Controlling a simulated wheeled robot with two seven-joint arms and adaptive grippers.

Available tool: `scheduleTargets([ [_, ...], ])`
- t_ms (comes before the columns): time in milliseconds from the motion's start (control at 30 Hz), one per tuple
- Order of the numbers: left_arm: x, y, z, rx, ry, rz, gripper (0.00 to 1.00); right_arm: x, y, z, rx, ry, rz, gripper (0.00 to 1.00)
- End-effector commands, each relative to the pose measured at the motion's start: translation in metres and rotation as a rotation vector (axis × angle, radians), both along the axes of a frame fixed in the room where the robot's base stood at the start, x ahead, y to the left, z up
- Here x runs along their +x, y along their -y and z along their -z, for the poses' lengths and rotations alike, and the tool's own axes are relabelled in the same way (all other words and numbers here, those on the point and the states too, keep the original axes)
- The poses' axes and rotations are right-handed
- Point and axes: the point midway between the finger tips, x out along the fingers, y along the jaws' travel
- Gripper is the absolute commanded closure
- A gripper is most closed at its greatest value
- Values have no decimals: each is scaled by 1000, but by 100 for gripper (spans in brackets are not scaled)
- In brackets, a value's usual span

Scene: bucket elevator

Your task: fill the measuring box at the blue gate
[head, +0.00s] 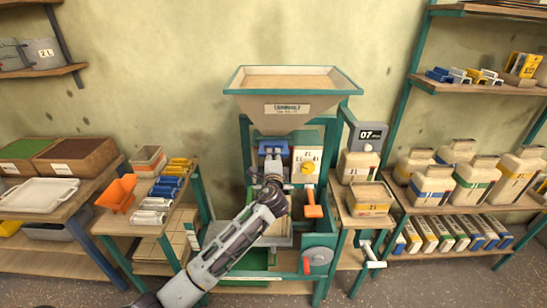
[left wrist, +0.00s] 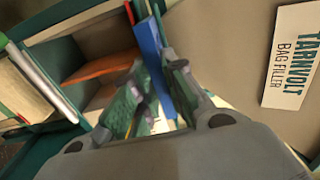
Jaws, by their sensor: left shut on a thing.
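The bag filler has a hopper (head: 290,104) full of pale grain at its top. The blue gate (head: 272,147) sits just under the hopper. My left gripper (head: 270,178) reaches up to it from the front. In the left wrist view my left gripper (left wrist: 160,82) is shut on a blue bar (left wrist: 152,48), the gate's handle. My arm hides most of the space below the gate, so I cannot tell whether a measuring box stands there or how full it is. My right gripper is not in view.
An orange lever (head: 313,205) and a red-handled grey disc (head: 317,259) are right of my arm. A display (head: 366,136) reads 07. An orange scoop (head: 118,193) lies on the left stand. Shelves flank the filler.

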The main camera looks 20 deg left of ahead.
Motion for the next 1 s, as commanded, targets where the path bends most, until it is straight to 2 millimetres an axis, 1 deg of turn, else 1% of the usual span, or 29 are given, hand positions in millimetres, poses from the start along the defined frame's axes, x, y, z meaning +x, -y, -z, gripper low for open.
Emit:
scheduleTargets([
  [133, -2, 1, 1, 0, -1, 0, 100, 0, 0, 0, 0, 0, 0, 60],
  [233, -7, 2, 2, 0, -2, 1, 100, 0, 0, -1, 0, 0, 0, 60],
  [500, -33, 10, 3, 1, -5, 1, 100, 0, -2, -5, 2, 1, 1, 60],
  [633, -43, 13, 2, 1, -4, 1, 100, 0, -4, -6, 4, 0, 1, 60],
  [767, -47, 14, 2, 1, -4, 0, 100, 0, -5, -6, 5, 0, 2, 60],
  [1000, -47, 14, 2, 1, -4, 0, 100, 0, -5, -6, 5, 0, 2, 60],
])
